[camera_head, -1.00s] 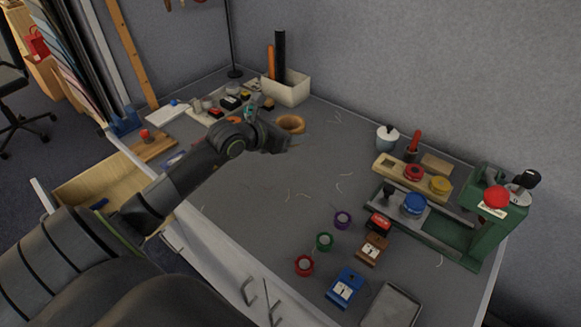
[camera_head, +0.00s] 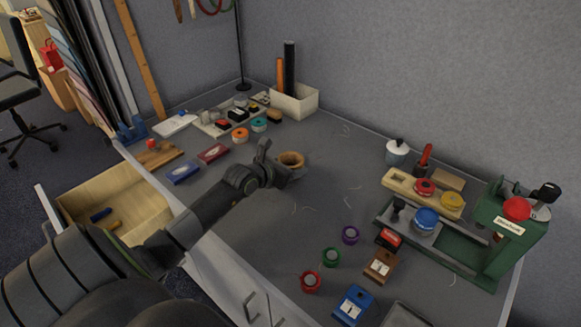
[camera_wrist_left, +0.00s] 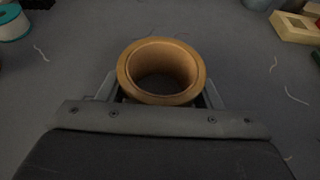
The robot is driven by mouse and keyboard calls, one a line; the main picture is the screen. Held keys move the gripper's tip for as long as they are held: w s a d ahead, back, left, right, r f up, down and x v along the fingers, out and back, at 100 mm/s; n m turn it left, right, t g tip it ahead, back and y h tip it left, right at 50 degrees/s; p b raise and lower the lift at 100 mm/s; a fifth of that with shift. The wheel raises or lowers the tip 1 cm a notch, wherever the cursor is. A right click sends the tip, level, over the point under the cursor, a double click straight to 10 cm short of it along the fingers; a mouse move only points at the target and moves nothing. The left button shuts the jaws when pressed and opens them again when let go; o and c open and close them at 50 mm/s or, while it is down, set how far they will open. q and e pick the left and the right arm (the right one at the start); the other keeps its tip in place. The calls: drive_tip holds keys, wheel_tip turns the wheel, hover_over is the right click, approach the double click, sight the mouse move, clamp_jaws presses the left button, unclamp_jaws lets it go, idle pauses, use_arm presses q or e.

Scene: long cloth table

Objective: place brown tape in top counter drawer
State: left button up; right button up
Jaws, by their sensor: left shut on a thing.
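The open top drawer (camera_head: 68,204) is at the left below the counter edge, with a few small items inside. My right gripper is not in view.
Red and blue boxes (camera_head: 184,172) and small teal and orange rolls (camera_head: 259,124) lie between the drawer side and the back. A white bin (camera_head: 294,102) stands behind. A green machine (camera_head: 497,226) and several coloured spools are at the right.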

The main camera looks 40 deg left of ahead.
use_arm(q)
drive_tip(key=shift+f, duration=0.2)
drive_tip(key=o, duration=1)
drive_tip(key=shift+r, duration=0.1)
